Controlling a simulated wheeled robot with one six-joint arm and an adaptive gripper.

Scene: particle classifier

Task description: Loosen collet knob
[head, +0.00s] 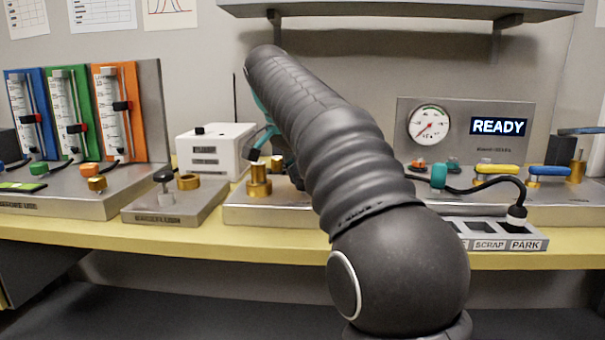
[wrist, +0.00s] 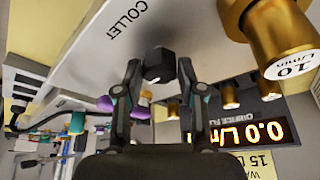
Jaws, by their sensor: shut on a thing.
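The collet knob (wrist: 159,66) is a small black faceted knob beside the printed word COLLET on a pale grey block (wrist: 75,60) in the wrist view. My gripper (wrist: 159,72) has its two dark fingers on either side of the knob and is shut on it. The knob is in place at the block. In the head view my dark arm covers the middle of the bench. The knob cannot be made out there, and my gripper is mostly hidden behind the arm.
A brass fitting marked 10 L/min (wrist: 268,35) stands close to the right of my gripper in the wrist view. A lit 0.0 display (wrist: 240,137) is lower right. In the head view, a white box (head: 215,150) and brass fittings (head: 259,180) stand left of my arm; a READY panel (head: 465,128) is right.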

